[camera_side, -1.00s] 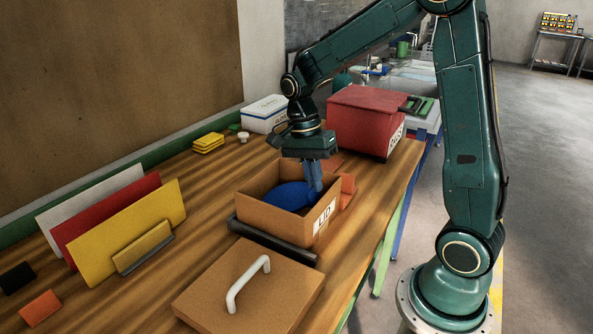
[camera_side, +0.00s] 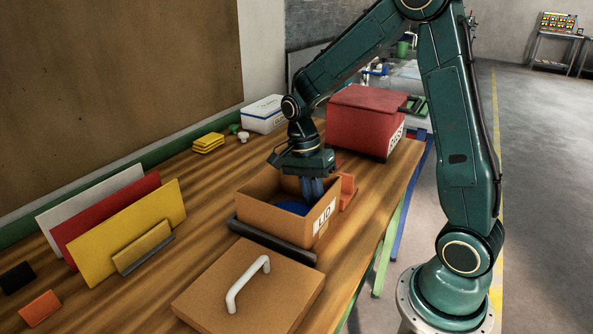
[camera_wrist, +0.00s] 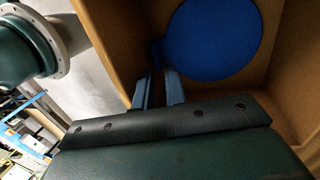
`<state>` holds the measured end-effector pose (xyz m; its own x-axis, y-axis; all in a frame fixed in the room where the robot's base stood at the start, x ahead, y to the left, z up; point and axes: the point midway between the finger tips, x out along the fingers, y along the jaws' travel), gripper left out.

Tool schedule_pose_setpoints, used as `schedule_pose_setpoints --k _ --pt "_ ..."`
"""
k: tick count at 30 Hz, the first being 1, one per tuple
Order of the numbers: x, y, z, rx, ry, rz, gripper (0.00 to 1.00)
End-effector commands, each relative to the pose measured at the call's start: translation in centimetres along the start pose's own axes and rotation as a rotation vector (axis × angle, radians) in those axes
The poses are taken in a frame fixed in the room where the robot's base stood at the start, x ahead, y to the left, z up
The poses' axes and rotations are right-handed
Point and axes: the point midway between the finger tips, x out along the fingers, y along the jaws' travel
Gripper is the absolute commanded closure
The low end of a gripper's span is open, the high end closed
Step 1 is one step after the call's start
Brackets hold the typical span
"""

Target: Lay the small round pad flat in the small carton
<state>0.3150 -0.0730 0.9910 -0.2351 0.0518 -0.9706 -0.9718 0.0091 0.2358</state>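The small round pad (camera_wrist: 212,38) is a blue disc inside the small carton. In the side view only part of the pad (camera_side: 291,207) shows above the carton's near wall. In the wrist view it looks flat, its edge beside the fingertips. The small carton (camera_side: 270,219) is an open brown box marked "LID"; its inside wall also shows in the wrist view (camera_wrist: 288,100). My gripper (camera_side: 312,194) points down into the carton's right part. In the wrist view its blue fingers (camera_wrist: 156,70) stand apart with a gap between them. Contact at the tips is unclear.
A brown lid with a white handle (camera_side: 245,285) lies in front of the carton. A dark bar (camera_side: 272,243) runs along the carton's near side. Upright coloured panels (camera_side: 130,232) stand left; a red box (camera_side: 365,120) stands behind right. The table between panels and carton is clear.

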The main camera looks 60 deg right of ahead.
Motion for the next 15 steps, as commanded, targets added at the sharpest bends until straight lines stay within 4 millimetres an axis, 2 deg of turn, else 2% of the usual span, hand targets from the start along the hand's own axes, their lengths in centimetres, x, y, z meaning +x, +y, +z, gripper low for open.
schedule_pose_setpoints --k 10,15 --pt "-0.3 0.1 0.0 0.0 0.0 -0.001 0.87" --pt "-1.4 0.0 0.0 0.0 0.001 -0.003 0.87"
